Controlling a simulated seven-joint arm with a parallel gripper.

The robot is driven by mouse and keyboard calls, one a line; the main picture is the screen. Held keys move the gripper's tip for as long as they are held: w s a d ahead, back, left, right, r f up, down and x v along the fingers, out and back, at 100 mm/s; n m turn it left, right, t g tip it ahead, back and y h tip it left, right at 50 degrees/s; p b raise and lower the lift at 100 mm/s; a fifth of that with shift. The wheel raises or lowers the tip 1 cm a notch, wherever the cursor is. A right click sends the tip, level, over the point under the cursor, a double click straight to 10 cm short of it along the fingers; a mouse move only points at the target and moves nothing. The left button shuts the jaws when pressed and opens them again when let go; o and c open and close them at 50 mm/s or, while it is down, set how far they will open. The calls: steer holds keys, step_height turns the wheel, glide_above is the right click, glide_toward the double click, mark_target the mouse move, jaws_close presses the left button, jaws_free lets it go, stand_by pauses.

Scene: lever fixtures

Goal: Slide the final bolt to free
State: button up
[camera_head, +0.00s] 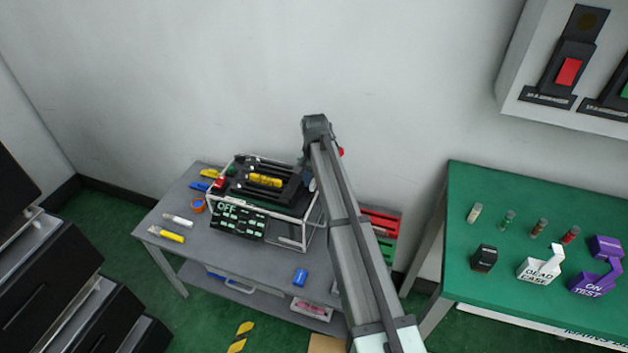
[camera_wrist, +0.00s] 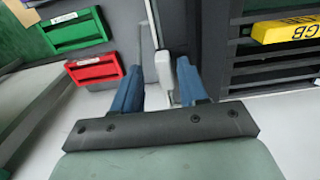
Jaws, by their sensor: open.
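A pale grey, handle-like part (camera_wrist: 164,68), possibly the bolt, shows between the fingertips, closer to the right one. I cannot tell whether they touch. In the head view my arm hides most of the gripper.
A red drawer-like bin (camera_wrist: 94,70) and a green one (camera_wrist: 74,31) are left of the fingers. Loose tools and tape lie on the grey table (camera_head: 150,222). A green table (camera_head: 475,265) with small fixtures stands at right. The wall is close behind.

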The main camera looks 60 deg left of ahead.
step_height(320, 180, up, 14)
stand_by(0.8)
steer(key=shift+f, duration=0.1)
stand_by(0.3)
